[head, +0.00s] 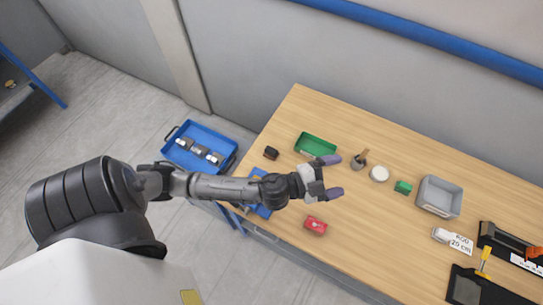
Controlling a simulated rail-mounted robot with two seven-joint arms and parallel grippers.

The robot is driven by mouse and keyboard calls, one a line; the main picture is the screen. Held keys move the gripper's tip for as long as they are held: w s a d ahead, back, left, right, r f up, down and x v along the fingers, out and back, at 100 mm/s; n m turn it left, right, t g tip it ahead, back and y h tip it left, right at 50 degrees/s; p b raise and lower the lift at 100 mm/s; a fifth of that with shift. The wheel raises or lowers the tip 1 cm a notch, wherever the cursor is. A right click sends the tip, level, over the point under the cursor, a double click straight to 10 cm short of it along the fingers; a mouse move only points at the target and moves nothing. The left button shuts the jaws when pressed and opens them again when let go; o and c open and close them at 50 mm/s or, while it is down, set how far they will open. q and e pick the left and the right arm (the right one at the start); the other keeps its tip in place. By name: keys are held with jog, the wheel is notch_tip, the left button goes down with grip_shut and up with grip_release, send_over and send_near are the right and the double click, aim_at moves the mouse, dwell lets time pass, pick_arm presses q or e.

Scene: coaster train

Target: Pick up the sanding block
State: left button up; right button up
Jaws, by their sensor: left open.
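I cannot tell for sure which thing is the sanding block. My right gripper is not in view.
On the table (400,245) are a green tray (317,144), a cup with a brush (359,161), a white round item (379,174), a grey bin (439,197), a white labelled bottle (442,235) and black fixtures (480,290) at right. A blue tray (198,148) stands left, off the table.

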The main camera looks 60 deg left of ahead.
pick_arm(q)
notch_tip(320, 180, down, 4)
jog(key=w+d+m+g+h+b, duration=0.2)
jog(key=m+g+h, duration=0.2)
jog(key=m+h, duration=0.5)
jog(key=m+g+y+b, duration=0.5)
jog(key=m+g+y, duration=0.3)
jog(key=g+y, duration=0.55)
send_over(272, 149)
jog(key=f, duration=2.1)
jog(key=shift+s+f, duration=0.2)
jog(key=shift+s, duration=0.05)
jog(key=shift+w+f, duration=0.2)
jog(key=shift+f, duration=3)
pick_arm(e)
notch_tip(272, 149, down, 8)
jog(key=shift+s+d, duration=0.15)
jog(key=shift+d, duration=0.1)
